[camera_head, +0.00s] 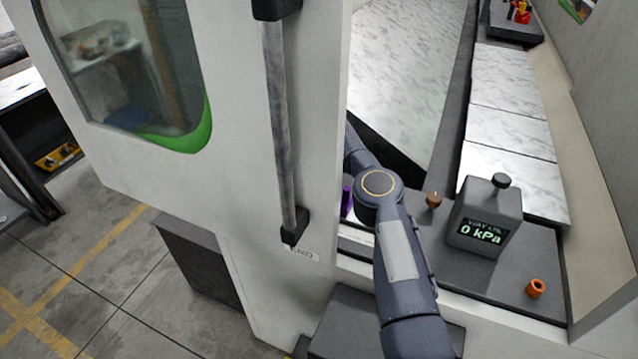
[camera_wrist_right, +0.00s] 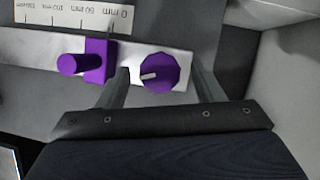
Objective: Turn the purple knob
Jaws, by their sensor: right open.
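The purple knob (camera_wrist_right: 160,73) is a faceted dial with a white pointer mark, seen in the right wrist view on a pale strip. My right gripper (camera_wrist_right: 163,80) is open, with one finger on each side of the knob in the picture and small gaps between. Whether the fingers reach down around it, I cannot tell. A purple slider block (camera_wrist_right: 97,62) with a round peg stands on the same strip, left of the knob. In the head view my right arm reaches into the machine and its gripper is hidden. My left gripper is not in view.
A white machine door with a grey bar handle (camera_head: 280,130) stands left of my arm. Right of my arm are a grey "0 kPa" gauge box (camera_head: 485,216), a brown knob (camera_head: 433,200) and an orange ring piece (camera_head: 536,288). A ruler scale (camera_wrist_right: 75,17) lies beside the strip.

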